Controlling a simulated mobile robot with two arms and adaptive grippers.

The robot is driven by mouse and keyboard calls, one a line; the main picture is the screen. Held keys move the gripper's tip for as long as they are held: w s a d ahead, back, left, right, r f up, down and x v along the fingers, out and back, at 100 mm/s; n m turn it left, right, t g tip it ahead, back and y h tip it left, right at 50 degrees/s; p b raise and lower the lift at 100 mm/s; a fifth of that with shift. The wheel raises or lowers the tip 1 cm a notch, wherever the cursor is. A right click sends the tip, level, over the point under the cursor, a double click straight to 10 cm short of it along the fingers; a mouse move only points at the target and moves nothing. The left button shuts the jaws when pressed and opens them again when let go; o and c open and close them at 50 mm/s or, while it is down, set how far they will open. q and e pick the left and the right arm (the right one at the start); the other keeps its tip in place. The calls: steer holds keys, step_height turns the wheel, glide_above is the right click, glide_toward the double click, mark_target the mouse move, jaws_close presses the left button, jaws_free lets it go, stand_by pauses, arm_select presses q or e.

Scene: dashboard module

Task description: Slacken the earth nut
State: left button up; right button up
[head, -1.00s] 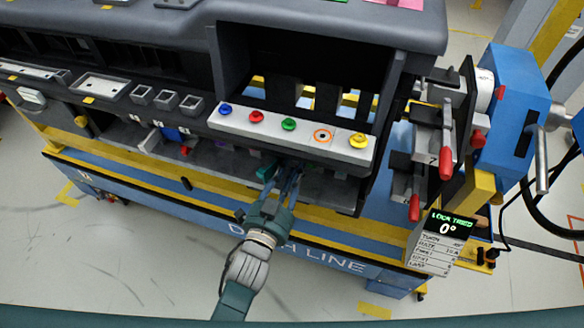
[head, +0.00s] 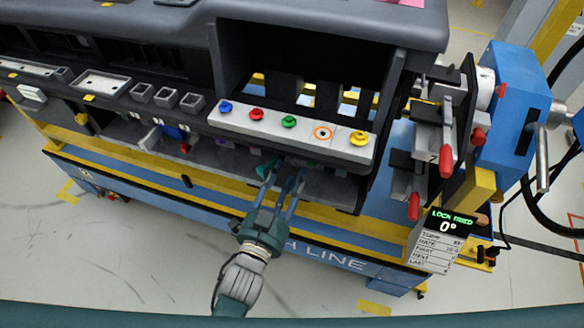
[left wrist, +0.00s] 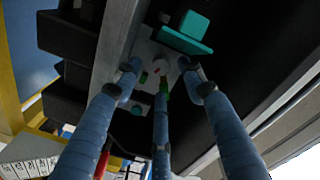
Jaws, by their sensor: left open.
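My left gripper (head: 283,180) reaches under the dashboard's lower edge in the head view, its fingers spread and empty. In the left wrist view the fingers (left wrist: 160,80) point at a pale plate (left wrist: 146,50) on the underside. A small whitish round part (left wrist: 161,64), perhaps the earth nut, sits on this plate between and beyond the fingertips. A small green and yellow piece lies close to it, partly hidden by the middle finger. I cannot tell whether any fingertip touches the plate. The dashboard hides the nut in the head view. My right gripper is out of view.
A teal block (left wrist: 194,26) sticks out beside the plate. A row of coloured buttons (head: 289,122) is above my gripper. Red-handled levers (head: 446,160) and a display (head: 450,222) reading "LOCK TRIED 0°" stand at the right. The floor in front of the bench is clear.

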arm_select(q)
steer(key=shift+v, duration=2.45)
steer(key=s+a+f+n+g+y, duration=0.1)
steer(key=s+a+f+g, duration=0.2)
steer(key=f, duration=0.8)
steer(key=s+a+f+n+g+y, duration=0.15)
steer(key=s+f, duration=0.25)
steer(key=f, duration=0.8)
steer(key=s+a+f+n+g, duration=0.1)
steer(key=s+a+f+g, duration=0.2)
steer(key=f, duration=0.8)
steer(key=s+a+f+n+g+y, duration=0.1)
steer(key=s+a+f, duration=0.3)
steer(key=s, duration=0.5)
steer(key=s+a+f+n+g+y, duration=0.1)
steer(key=s+a+f+g, duration=0.3)
steer(key=s+f, duration=0.4)
steer(key=s+a+f+n+g+y, duration=0.1)
steer(key=s+a+f+n+g, duration=0.2)
steer(key=s, duration=0.7)
step_height(320, 180, down, 3)
steer(key=shift+a, duration=1.2)
